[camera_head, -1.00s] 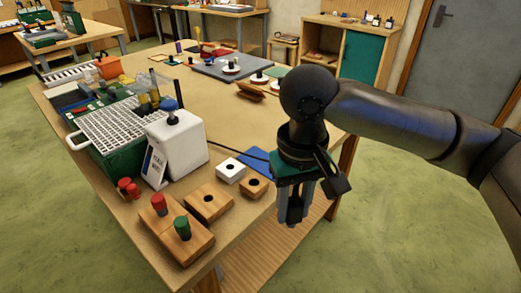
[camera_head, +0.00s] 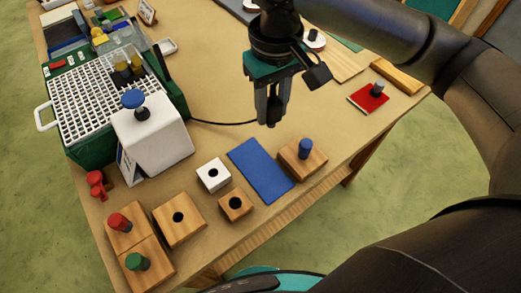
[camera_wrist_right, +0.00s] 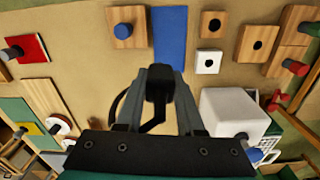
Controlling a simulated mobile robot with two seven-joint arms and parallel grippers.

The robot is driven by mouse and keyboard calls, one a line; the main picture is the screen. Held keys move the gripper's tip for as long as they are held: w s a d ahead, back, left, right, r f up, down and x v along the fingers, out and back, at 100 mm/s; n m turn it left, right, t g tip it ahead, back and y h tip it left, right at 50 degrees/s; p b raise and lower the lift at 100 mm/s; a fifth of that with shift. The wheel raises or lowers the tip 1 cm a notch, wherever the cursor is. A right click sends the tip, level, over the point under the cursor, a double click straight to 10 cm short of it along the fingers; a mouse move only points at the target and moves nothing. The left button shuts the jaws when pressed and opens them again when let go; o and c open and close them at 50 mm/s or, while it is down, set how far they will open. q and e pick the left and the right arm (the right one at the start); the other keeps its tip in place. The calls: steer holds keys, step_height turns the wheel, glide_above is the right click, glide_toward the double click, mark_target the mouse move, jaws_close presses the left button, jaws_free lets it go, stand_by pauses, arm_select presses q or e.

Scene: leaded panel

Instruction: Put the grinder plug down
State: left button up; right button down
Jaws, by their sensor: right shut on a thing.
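My right gripper (camera_head: 270,118) is shut on the black grinder plug (camera_wrist_right: 160,83), which sits between the two grey fingers in the wrist view. In the head view it hangs above the table, just behind a blue mat (camera_head: 260,168). A black cord (camera_head: 222,123) runs along the table from behind the white box toward the gripper. The green grinder (camera_head: 88,149) with a white grid top stands at the left, beside the white box (camera_head: 163,143) with a blue knob. Whether the plug touches the table is unclear. My left gripper is not in view.
Near the mat are a white block (camera_head: 213,174) with a hole, a small wooden block (camera_head: 236,204) with a hole, and a wooden block (camera_head: 302,162) with a blue peg. A red pad (camera_head: 369,98) lies at the right. The table behind the cord is largely clear.

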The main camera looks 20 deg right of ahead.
arm_select(q)
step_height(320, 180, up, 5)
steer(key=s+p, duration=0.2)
steer(key=p, duration=0.2)
arm_select(e)
step_height(320, 180, up, 4)
steer(key=a+n, duration=0.1)
steer(key=a, duration=0.1)
steer(key=f+b, duration=0.2)
steer(key=f, duration=0.7)
steer(key=f+b, duration=0.2)
steer(key=f, duration=0.8)
steer(key=shift+s+a+f+b, duration=0.15)
steer(key=shift+s+f+b, duration=0.05)
steer(key=shift+f+b, duration=0.15)
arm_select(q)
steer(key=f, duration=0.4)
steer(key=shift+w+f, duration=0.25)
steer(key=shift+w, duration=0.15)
arm_select(e)
steer(key=shift+f, duration=0.1)
steer(key=shift+f, duration=0.15)
steer(key=c, duration=0.5)
jaws_free()
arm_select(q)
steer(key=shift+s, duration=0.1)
